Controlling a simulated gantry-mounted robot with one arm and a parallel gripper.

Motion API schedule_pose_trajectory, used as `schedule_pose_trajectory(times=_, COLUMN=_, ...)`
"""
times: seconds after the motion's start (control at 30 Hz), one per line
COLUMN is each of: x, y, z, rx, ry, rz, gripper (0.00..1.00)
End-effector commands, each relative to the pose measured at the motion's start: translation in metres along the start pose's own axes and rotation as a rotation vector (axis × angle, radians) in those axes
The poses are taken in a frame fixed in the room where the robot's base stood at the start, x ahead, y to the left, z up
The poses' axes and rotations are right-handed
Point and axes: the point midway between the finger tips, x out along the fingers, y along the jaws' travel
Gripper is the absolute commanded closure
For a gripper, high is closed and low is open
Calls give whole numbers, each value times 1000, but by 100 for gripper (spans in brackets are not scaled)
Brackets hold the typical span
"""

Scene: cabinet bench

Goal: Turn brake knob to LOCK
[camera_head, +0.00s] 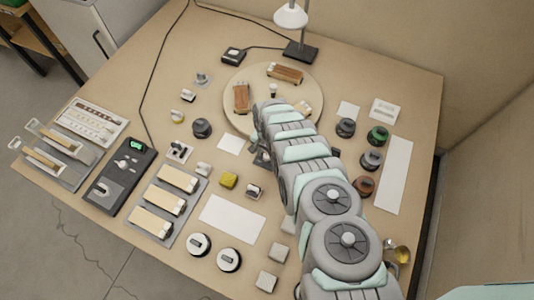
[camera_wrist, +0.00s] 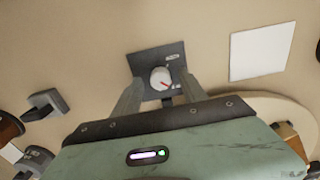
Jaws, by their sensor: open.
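Small pale labels sit at the plate's upper right and lower edge, too small to read. My gripper (camera_wrist: 160,84) is open, with one grey finger on each side of the knob and a visible gap to it. Whether the fingertips are down at knob height I cannot tell. In the head view my arm mostly hides this spot.
A white square sheet (camera_wrist: 261,51) lies to the upper right in the wrist view. The round wooden board (camera_head: 235,79) with wood-handled items lies close beside my arm. Dark round knobs (camera_head: 346,127) stand to the right, and a black control box (camera_head: 120,177) to the left.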

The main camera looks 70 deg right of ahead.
Motion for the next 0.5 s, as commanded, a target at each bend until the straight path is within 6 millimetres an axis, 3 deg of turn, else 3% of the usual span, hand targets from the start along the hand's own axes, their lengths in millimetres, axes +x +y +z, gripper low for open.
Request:
schedule_pose_trajectory(times=0.37, x=2, y=0, z=-1, rx=1, ry=2, rz=-1, gripper=50)
schedule_pose_trajectory(times=0.5, x=2, y=0, z=-1, rx=1, ry=2, rz=-1, gripper=60)
